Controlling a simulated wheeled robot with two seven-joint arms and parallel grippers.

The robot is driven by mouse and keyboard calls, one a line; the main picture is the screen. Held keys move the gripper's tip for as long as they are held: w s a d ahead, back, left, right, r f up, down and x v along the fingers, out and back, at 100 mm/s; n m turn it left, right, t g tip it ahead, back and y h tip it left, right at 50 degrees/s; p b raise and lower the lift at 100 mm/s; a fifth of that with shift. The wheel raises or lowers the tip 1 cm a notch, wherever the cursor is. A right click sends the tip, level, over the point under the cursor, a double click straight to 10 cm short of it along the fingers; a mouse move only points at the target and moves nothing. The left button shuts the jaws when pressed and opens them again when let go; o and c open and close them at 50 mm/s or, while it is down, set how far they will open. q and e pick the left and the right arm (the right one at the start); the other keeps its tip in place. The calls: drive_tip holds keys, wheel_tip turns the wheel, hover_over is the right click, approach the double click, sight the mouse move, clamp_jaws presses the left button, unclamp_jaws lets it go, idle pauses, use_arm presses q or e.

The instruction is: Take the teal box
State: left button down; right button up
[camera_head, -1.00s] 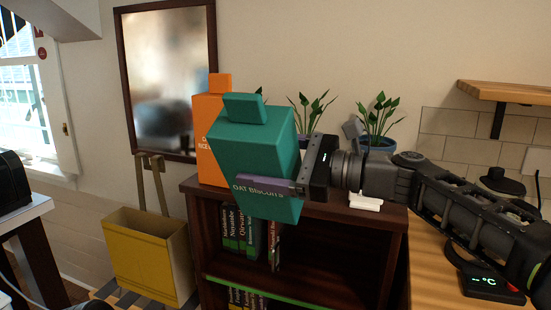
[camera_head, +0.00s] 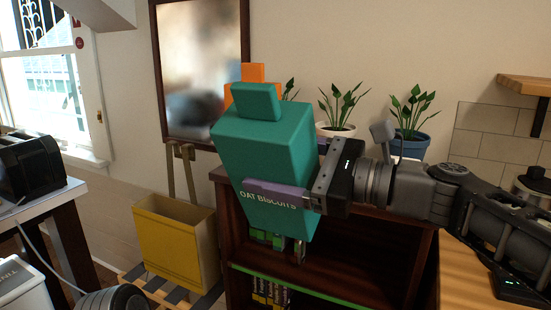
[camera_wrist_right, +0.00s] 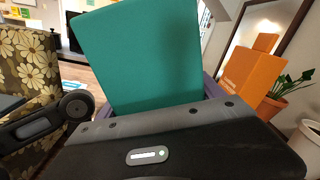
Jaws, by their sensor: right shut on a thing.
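The teal box (camera_head: 262,140), labelled "OAT BISCUITS", is held by my right gripper (camera_head: 275,195) in front of the dark bookcase, with its tabbed top above the bookcase's top edge. One purple finger lies across the box's front face; the other finger is hidden behind the box. The box is slightly tilted. In the right wrist view the teal box (camera_wrist_right: 142,55) rises from between the jaws of my right gripper (camera_wrist_right: 160,105). My left gripper is not in view; a rounded dark part of mine shows at the bottom left.
An orange box (camera_head: 252,73) stands behind the teal box, mostly hidden. Potted plants (camera_head: 409,140) stand at the back of the bookcase (camera_head: 375,232). A yellow bin (camera_head: 176,240) is to the left. A wooden counter (camera_head: 470,275) is at right, a toaster (camera_head: 28,165) at far left.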

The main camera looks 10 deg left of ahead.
drive_tip(key=m+p, duration=0.5)
drive_tip(key=o, duration=1.1)
drive_tip(key=shift+r, duration=0.1)
drive_tip(key=c, duration=1.5)
